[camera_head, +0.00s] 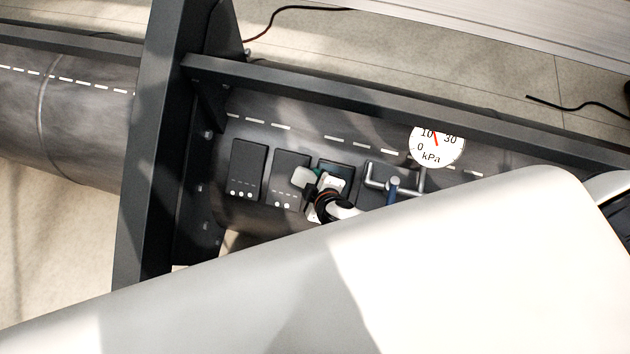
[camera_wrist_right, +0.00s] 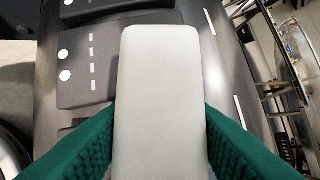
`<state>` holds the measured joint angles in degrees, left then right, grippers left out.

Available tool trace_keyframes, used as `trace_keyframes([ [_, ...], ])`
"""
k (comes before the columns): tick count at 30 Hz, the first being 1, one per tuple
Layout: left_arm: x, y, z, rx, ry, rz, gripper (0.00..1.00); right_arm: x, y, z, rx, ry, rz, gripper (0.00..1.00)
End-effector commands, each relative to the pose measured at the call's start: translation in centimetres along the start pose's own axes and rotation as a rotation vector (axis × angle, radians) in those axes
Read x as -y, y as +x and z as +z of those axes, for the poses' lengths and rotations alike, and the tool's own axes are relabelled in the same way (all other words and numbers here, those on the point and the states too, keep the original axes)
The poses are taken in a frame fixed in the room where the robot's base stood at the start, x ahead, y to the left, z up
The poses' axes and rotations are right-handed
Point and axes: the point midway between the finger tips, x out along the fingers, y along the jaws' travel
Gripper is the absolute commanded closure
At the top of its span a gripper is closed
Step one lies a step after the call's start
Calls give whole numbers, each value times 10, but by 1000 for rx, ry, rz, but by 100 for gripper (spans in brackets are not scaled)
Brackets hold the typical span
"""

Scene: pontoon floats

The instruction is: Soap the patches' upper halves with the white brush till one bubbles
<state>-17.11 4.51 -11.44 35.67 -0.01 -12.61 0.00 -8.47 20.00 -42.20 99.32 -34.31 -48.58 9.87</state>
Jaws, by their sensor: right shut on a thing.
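Dark rectangular patches lie in a row on the grey float (camera_head: 300,133). The left patch (camera_head: 247,165) and the middle patch (camera_head: 290,165) show dashed lines and white dots. The third patch (camera_head: 342,171) is partly covered by my right gripper (camera_head: 312,181). The gripper is shut on the white brush (camera_head: 304,178), which overlaps the middle patch's right side in the head view. In the right wrist view the brush (camera_wrist_right: 160,100) sits between green fingers and hides what is under it; a patch (camera_wrist_right: 90,85) shows beside it. I see no bubbles. Contact with a patch is unclear.
A pressure gauge (camera_head: 437,146) in kPa stands right of the patches. A grey bracket (camera_head: 376,181) with a blue-topped post (camera_head: 393,187) is beside the third patch. Dark frame beams (camera_head: 160,130) border the float. A large pale shape hides the lower right.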

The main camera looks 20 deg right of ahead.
Motion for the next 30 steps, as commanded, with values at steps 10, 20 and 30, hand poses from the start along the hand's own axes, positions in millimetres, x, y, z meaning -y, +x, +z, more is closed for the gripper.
trace_keyframes([
  [10, 0, 3, -2, -3, 0, 0, 64, 0, 4, -2, 1, 1, 0, 86],
  [20, 0, 6, -3, -4, 0, 0, 64, 0, 10, -5, 0, 1, 0, 86],
  [30, 0, 10, -4, -5, 1, 0, 64, 0, 17, -8, 0, 1, 0, 86],
])
